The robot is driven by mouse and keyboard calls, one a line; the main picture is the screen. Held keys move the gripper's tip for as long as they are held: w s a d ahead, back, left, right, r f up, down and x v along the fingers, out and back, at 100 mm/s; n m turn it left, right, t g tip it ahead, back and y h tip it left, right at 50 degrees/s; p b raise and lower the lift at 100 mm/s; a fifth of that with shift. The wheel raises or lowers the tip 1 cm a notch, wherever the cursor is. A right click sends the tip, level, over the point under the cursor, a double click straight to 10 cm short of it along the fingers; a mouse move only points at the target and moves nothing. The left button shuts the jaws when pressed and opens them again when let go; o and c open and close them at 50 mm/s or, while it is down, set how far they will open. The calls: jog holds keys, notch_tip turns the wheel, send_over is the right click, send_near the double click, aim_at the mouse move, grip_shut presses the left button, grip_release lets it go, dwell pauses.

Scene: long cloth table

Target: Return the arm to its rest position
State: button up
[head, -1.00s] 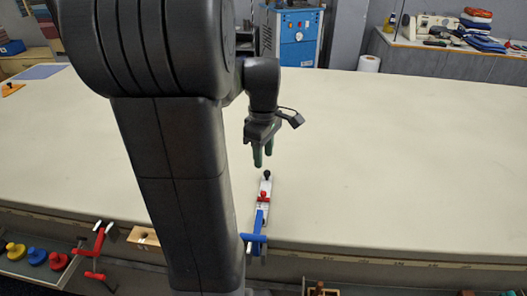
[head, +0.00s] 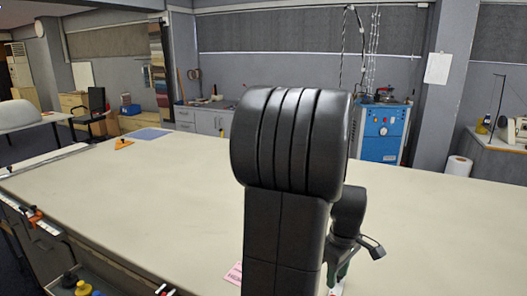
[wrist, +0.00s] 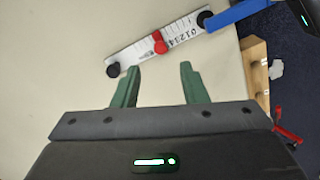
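My gripper (wrist: 160,68) is open in the wrist view, with its two green fingers apart and nothing between them. In the head view my gripper is low at the bottom edge, mostly behind my arm and cut off. Just beyond the fingers in the wrist view lies a white marked ruler strip (wrist: 133,54) with a red knob (wrist: 159,42) and black knobs on it. A blue clamp-like bar (wrist: 236,13) meets its right end. The fingers appear apart from the strip.
The long cloth table (head: 120,200) is largely clear. An orange tool (head: 123,143) and a blue mat (head: 150,134) lie at its far left. A pink paper (head: 234,272) lies near my arm. A wooden block (wrist: 256,68) and red clamp (wrist: 290,135) are by the table edge.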

notch_tip(320, 180, down, 8)
jog(key=shift+r, duration=0.25)
jog(key=shift+w+d, duration=0.3)
jog(key=shift+w, duration=0.35)
jog(key=shift+r, duration=0.15)
